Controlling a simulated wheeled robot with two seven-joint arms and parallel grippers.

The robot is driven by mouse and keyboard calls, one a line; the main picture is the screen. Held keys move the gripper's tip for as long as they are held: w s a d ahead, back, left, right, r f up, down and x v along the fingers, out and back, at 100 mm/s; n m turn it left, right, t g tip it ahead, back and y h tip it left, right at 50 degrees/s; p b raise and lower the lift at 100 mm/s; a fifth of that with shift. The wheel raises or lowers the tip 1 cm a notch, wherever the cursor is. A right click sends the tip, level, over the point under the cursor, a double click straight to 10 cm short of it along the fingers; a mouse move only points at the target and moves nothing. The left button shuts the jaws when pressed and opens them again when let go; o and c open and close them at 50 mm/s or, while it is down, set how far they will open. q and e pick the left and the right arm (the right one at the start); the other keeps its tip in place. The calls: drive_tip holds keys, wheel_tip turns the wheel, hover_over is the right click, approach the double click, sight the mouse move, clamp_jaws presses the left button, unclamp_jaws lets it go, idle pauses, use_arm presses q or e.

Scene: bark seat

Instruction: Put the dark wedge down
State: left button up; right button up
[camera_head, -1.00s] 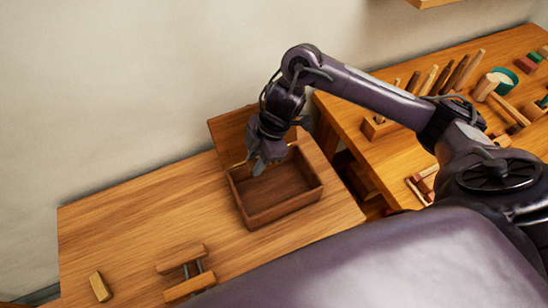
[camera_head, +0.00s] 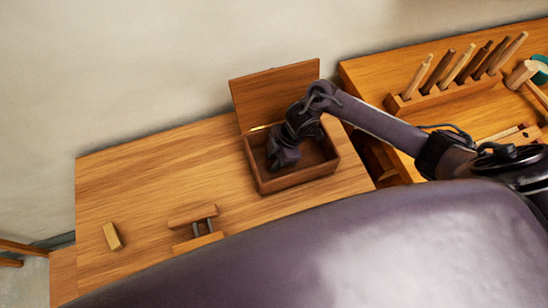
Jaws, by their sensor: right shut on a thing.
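My right gripper (camera_head: 277,164) reaches down into the open wooden box (camera_head: 305,175), at its left part. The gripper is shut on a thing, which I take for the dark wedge. The wedge cannot be made out, as the gripper and the dark inside of the box hide it. I cannot tell whether it touches the box floor. My left gripper is not in view.
The box lid (camera_head: 272,97) stands open at the back. A small pale wooden block (camera_head: 112,236) and a wooden clamp (camera_head: 193,214) lie on the table (camera_head: 150,190). A tool rack (camera_head: 445,93) stands on the bench at right.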

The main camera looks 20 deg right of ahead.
drive_tip(key=shift+f, duration=0.15)
drive_tip(key=o, duration=0.9)
drive_tip(key=shift+o, duration=0.2)
drive_tip(key=shift+r, duration=0.35)
drive_tip(key=b+v, duration=0.1)
drive_tip(key=v, duration=1)
drive_tip(key=shift+d+r, duration=0.25)
drive_tip(key=shift+r, duration=0.05)
drive_tip(key=shift+s+f, duration=0.1)
